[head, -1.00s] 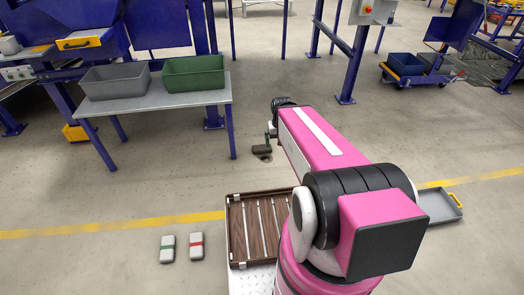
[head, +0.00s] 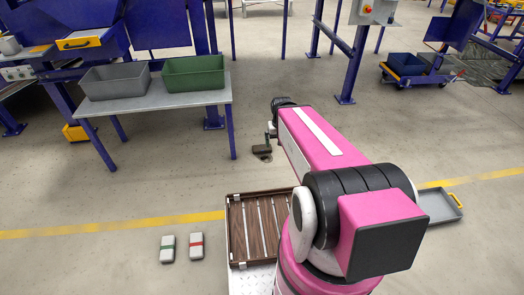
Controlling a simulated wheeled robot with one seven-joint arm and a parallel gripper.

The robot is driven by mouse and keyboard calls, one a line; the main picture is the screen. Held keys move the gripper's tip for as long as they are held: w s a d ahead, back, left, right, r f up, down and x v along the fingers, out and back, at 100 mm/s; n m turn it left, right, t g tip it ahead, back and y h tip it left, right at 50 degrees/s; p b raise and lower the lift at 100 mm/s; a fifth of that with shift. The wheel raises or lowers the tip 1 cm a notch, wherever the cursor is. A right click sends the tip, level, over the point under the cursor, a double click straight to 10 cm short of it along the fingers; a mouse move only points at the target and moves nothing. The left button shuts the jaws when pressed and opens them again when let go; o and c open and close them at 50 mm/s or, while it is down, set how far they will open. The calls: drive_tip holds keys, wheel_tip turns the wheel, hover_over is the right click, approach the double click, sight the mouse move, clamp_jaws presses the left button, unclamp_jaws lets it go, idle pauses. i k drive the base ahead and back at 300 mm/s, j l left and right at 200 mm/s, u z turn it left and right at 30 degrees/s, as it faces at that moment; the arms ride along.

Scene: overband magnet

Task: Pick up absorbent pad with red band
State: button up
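The absorbent pad with a red band (head: 196,251) lies on the floor at the lower left, a small pale grey block with a red stripe across it. A similar pad with a green band (head: 168,254) lies just left of it, with a small gap between them. My gripper (head: 262,152) shows as a small dark shape beyond the end of my pink arm, above and right of the pads in the picture and well apart from them. It is too small to tell whether its fingers are open or shut.
A brown slatted wooden tray (head: 236,232) is right of the pads, beside my arm. A table (head: 160,102) holds a grey bin (head: 115,84) and a green bin (head: 194,74). A grey tray (head: 437,207) lies at the right. Floor around the pads is clear.

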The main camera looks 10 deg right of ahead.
sight(195, 245)
drive_tip(key=k+j+u, duration=0.45)
drive_tip(key=u, duration=0.2)
drive_tip(key=k+j+u, duration=0.15)
drive_tip(key=j+u, duration=0.2)
drive_tip(key=j+z, duration=0.35)
drive_tip(key=j, duration=0.25)
drive_tip(key=j+z, duration=0.3)
drive_tip(key=j, duration=0.25)
drive_tip(key=k+j+z, duration=0.15)
drive_tip(key=j+z, duration=0.2)
drive_tip(key=j, duration=0.2)
drive_tip(key=i, duration=0.3)
drive_tip(key=k, duration=0.15)
